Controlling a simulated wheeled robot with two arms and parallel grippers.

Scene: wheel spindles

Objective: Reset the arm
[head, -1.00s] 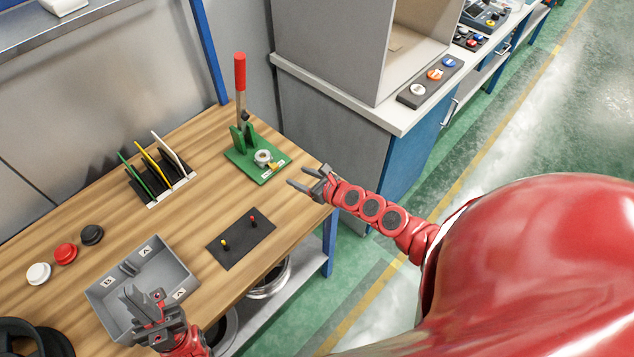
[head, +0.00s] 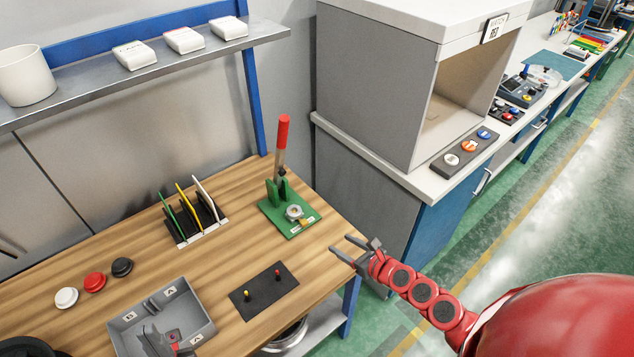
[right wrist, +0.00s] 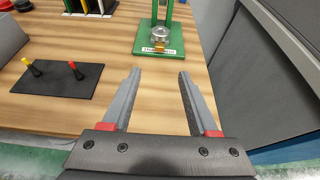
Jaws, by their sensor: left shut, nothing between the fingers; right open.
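My right gripper (head: 356,250) is open and empty, off the right edge of the wooden table in the head view. In the right wrist view its two fingers (right wrist: 156,82) are spread apart with nothing between them. My left gripper (head: 160,340) is at the bottom of the head view, over the grey bin (head: 196,318), shut with nothing seen in it. A green press (head: 291,217) with a red-tipped lever (head: 283,132) stands upright on the table. It also shows in the right wrist view (right wrist: 158,44), beyond the fingers, not touched. Its lever top is cut off there.
A black mat (head: 264,291) with a yellow and a red peg lies on the table. A rack (head: 195,222) holds green, yellow and white plates. White, red and black caps (head: 94,282) lie at the left. A grey cabinet (head: 365,185) stands beyond the table's right side.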

